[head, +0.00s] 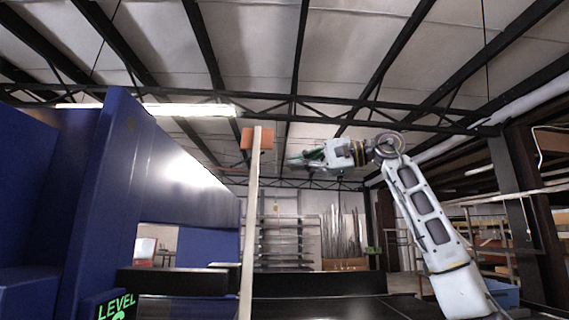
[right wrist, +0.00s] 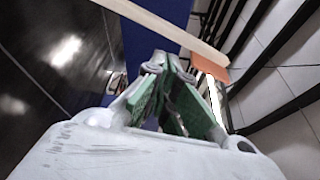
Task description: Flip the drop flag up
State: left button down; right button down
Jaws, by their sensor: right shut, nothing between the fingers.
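The drop flag shows in the head view as an orange panel (head: 267,139) at the top of a long pale pole (head: 249,225), which stands close to upright left of centre. My right gripper (head: 288,161) reaches in from the right, just right of the pole and slightly below the orange panel. In the right wrist view the orange panel (right wrist: 210,67) and the pole (right wrist: 165,24) lie beyond the green-padded fingers (right wrist: 166,62). My right gripper is shut with nothing in it. I cannot tell whether it touches the pole. My left gripper is not in view.
A large blue machine housing (head: 85,190) fills the left side, with a green "LEVEL" display (head: 115,304) low down. A dark conveyor surface (head: 320,306) runs along the bottom. Shelving (head: 280,245) stands behind. The air between the pole and my right arm is clear.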

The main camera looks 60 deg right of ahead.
jog(key=s, duration=0.3)
jog(key=shift+d, duration=0.3)
jog(key=shift+s+a+r, duration=0.1)
jog(key=shift+s, duration=0.05)
dwell(0.4)
